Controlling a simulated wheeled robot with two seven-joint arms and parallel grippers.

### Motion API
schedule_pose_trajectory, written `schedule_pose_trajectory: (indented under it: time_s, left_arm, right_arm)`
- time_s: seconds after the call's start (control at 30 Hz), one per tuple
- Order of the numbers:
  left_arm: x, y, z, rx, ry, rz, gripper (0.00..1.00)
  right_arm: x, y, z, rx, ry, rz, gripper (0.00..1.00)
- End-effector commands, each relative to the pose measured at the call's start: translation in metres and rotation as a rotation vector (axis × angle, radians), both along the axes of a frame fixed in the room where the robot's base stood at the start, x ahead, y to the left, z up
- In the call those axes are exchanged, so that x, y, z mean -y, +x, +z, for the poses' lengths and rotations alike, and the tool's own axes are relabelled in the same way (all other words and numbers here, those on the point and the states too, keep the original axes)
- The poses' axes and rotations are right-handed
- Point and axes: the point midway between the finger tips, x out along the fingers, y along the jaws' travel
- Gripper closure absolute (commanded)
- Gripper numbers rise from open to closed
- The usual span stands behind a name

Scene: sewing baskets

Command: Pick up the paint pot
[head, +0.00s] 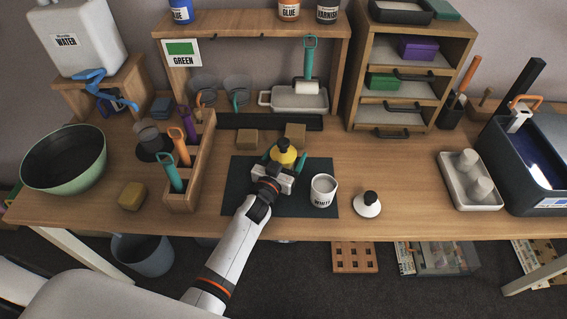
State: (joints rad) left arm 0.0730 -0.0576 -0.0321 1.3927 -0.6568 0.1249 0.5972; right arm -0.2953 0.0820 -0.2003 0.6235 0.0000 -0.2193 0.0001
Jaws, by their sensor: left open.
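A white paint pot (323,191) labelled WHITE stands open and upright on the dark mat (236,198). A yellow domed piece with a black knob (285,155) is just beyond my left gripper (285,160), left of and behind the white pot. My left gripper is open, its teal fingertips on either side of the yellow piece. I cannot tell whether they touch it. The gripper body hides what is below the yellow dome, so I cannot tell whether it is a lid on another pot.
A white lid-like piece with a black knob (367,205) lies right of the mat. A wooden tool rack (187,190) stands left of it, with a green bowl (64,160) further left. Two wooden blocks sit behind the mat.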

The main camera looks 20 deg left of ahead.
Motion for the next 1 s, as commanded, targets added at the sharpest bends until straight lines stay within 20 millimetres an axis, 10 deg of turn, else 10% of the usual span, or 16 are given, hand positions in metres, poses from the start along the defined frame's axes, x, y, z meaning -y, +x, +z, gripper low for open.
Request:
schedule_pose_trajectory:
  time_s: [0.2,0.5,1.0]
  left_arm:
    - [0.0001,0.0000,-0.0003,0.000,-0.001,0.000,0.27]
    - [0.0001,-0.0002,-0.0003,0.000,-0.001,0.000,0.76]
    - [0.0002,0.0002,0.0073,0.003,0.000,-0.001,0.77]
  right_arm:
    - [0.0001,-0.0034,-0.0002,-0.005,0.000,0.000,0.46]
    - [0.0001,-0.0066,-0.0005,-0.010,0.000,0.000,0.46]
    - [-0.0025,-0.0067,0.0016,-0.011,0.003,-0.002,0.46]
